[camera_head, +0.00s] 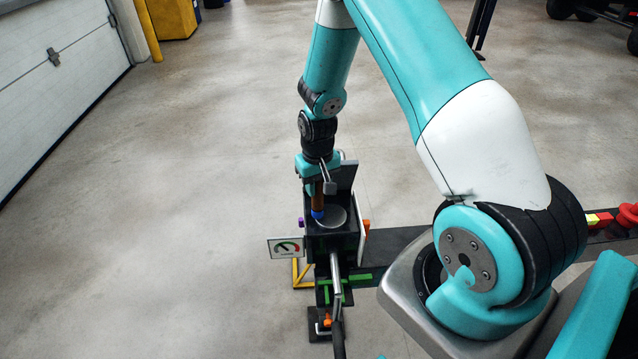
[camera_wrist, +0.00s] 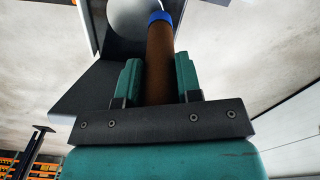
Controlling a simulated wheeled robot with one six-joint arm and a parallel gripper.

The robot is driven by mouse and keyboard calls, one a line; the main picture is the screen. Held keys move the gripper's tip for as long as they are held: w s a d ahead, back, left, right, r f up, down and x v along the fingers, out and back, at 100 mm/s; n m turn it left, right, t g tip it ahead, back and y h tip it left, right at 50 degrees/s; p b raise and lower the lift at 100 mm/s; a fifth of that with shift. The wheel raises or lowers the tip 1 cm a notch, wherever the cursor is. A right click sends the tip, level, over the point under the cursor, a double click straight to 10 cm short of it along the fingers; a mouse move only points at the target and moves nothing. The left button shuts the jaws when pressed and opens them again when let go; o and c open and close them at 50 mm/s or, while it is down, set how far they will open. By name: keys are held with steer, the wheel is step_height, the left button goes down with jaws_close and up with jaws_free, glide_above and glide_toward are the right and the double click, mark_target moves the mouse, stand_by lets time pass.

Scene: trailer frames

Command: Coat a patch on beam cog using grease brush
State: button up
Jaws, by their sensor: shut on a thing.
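My gripper (camera_wrist: 158,84) is shut on the brown handle of the grease brush (camera_wrist: 160,60), between its two teal fingers. The brush has a blue band at its far end; in the head view the brush (camera_head: 318,207) points down from my gripper (camera_head: 318,183). The blue end is at or close to a round grey disc (camera_head: 334,217) on top of a black stand. The disc also shows in the wrist view (camera_wrist: 128,18), and may be a part of the beam cog; I cannot tell. The bristles are not clearly visible, nor whether they touch the disc.
A gauge sign (camera_head: 286,248) sticks out left of the black stand. A dark upright plate (camera_head: 342,177) stands behind the disc. A dark beam (camera_head: 395,240) runs right, toward red and yellow pieces (camera_head: 600,219). The floor to the left is clear.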

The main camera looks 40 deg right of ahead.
steer(key=shift+f+b, duration=0.45)
steer(key=shift+f, duration=0.25)
steer(key=shift+s+d, duration=2.15)
steer(key=shift+d, duration=1)
steer(key=shift+w+a, duration=0.7)
steer(key=shift+a, duration=0.35)
steer(key=shift+w+a, duration=0.7)
steer(key=shift+a, duration=0.35)
steer(key=shift+w+a, duration=0.7)
steer(key=shift+a, duration=0.35)
steer(key=shift+w+d+r, duration=0.15)
steer(key=shift+w+d, duration=0.25)
steer(key=shift+w, duration=0.15)
steer(key=shift+s+d, duration=2.15)
steer(key=shift+d, duration=1)
steer(key=shift+w+a, duration=0.75)
steer(key=shift+a, duration=0.3)
steer(key=shift+w+a, duration=0.7)
steer(key=shift+a, duration=0.4)
steer(key=shift+w+a, duration=0.75)
steer(key=shift+a, duration=0.3)
